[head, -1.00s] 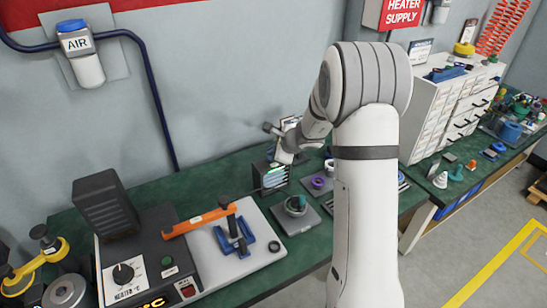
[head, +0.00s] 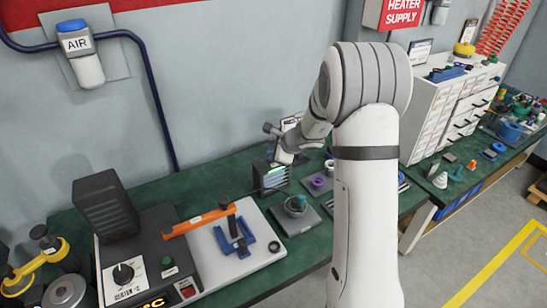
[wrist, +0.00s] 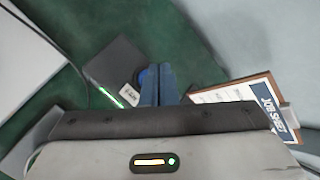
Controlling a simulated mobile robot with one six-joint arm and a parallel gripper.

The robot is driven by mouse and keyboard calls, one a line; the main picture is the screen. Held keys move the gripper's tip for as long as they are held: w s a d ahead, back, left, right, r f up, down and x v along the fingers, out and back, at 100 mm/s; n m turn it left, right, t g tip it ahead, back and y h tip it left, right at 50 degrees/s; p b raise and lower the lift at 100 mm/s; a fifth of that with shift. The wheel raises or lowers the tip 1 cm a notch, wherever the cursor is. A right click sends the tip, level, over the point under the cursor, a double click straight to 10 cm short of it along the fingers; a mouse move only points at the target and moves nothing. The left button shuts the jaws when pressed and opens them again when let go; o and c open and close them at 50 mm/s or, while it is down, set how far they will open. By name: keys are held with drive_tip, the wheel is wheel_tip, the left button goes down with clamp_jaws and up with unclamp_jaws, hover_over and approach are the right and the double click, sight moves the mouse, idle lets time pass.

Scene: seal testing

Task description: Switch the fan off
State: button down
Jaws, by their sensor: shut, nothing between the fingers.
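A small dark box (head: 268,180) with a pale green lit front, which looks like the fan, stands on the green bench near the wall. In the wrist view the dark box (wrist: 112,66) shows from above, with a green light strip (wrist: 110,97) on one edge and a white label. A round blue part (wrist: 143,77) on it is partly hidden behind my fingers. My gripper (wrist: 158,72) is shut and empty, its blue fingertips over or beside that blue part. Whether they touch it is unclear. In the head view my gripper (head: 284,157) is just above the box, its tips hard to make out.
A clipboard (wrist: 245,92) lies close right of my fingers in the wrist view. A heater unit (head: 155,262) and an orange-handled press (head: 200,222) stand left on the bench. A grey plate with a round fixture (head: 296,206) is in front. White drawers (head: 440,105) stand right.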

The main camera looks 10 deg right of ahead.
drive_tip(key=shift+f, duration=0.1)
idle(0.4)
drive_tip(key=shift+s+f+b, duration=0.15)
drive_tip(key=shift+f+b, duration=0.2)
drive_tip(key=shift+b, duration=0.45)
drive_tip(key=shift+r, duration=0.45)
wheel_tip(320, 180, up, 6)
drive_tip(key=p, duration=0.5)
